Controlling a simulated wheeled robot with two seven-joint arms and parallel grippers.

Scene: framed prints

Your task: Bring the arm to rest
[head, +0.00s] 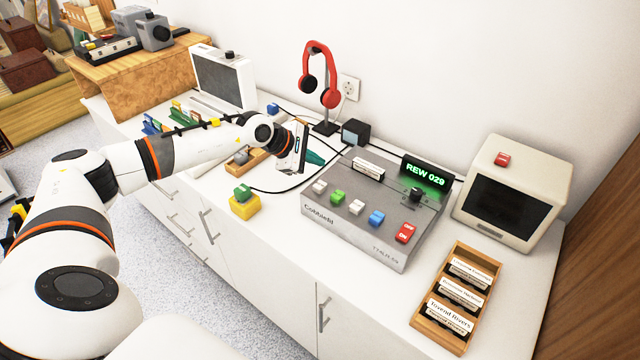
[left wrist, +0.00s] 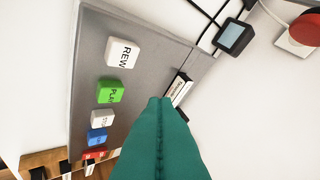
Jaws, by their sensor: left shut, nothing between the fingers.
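My left arm (head: 190,150) reaches in from the left over the white cabinet top. My left gripper (head: 316,158) has teal fingers, shut and empty, just beyond the left back corner of the grey cassette deck (head: 340,220). The shut fingers (left wrist: 161,105) fill the lower middle of the left wrist view, and the deck (left wrist: 150,45) lies behind them. The deck has white, green, white, blue and red buttons in a row. Its green-lit display (head: 427,178) reads "REW 029". My right gripper is not in view.
Red headphones (head: 319,65) hang on a stand at the wall. A small dark cube (head: 355,132) and cables lie behind the deck. A cream monitor (head: 510,195) and a wooden cassette tray (head: 438,335) stand at right. A yellow block with a green button (head: 244,205) is at the front.

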